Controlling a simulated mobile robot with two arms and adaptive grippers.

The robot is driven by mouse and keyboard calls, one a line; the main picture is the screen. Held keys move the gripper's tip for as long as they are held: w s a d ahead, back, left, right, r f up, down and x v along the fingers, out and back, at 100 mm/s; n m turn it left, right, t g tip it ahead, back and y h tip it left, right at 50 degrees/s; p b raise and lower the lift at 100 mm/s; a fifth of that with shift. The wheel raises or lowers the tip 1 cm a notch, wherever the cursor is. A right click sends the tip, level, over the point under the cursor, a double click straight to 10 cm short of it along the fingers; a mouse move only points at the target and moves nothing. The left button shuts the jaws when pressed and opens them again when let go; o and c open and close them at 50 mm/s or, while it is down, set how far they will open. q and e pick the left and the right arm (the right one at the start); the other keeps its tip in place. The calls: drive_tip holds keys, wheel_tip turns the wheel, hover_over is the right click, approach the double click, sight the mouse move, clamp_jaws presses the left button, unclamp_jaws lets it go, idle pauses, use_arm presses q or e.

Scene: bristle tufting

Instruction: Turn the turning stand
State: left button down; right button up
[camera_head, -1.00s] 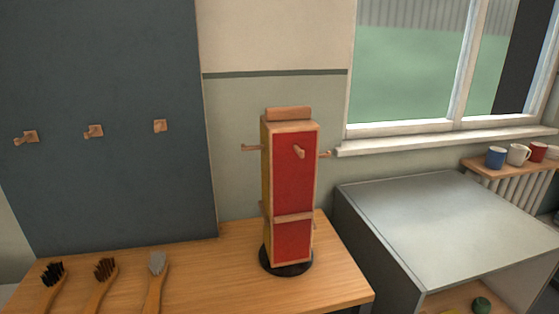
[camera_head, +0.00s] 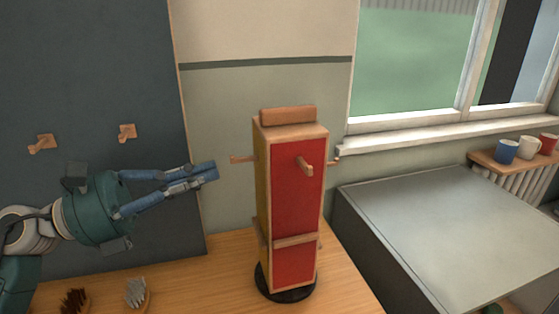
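The turning stand (camera_head: 292,200) is a tall wooden post with red panels, a yellowish left side, a wooden block on top and a round dark base. It stands upright on the wooden table. Pegs stick out from its upper part, one on the left (camera_head: 241,159), one on the front (camera_head: 305,165) and one on the right (camera_head: 335,160). My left gripper (camera_head: 208,171), with blue fingers, is to the left of the stand at about peg height. Its fingertips meet with nothing visible between them, apart from the left peg in the picture. My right gripper is not in view.
Brushes (camera_head: 137,292) lie on the table (camera_head: 215,275) at the front left. A dark board (camera_head: 90,80) with wooden pegs is behind my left arm. A grey cabinet (camera_head: 440,230) stands to the right, with mugs (camera_head: 507,150) on a shelf beyond it.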

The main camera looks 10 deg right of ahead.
use_arm(q)
drive_tip(key=f+m+g+y, duration=0.1)
drive_tip(key=f+m+y, duration=0.1)
drive_tip(key=p, duration=0.6)
approach(303, 169)
drive_tip(key=d, duration=0.6)
drive_tip(key=shift+d, duration=0.2)
drive_tip(key=shift+w+d+f, duration=0.1)
drive_tip(key=shift+d+f, duration=0.05)
drive_tip(key=shift+d, duration=0.2)
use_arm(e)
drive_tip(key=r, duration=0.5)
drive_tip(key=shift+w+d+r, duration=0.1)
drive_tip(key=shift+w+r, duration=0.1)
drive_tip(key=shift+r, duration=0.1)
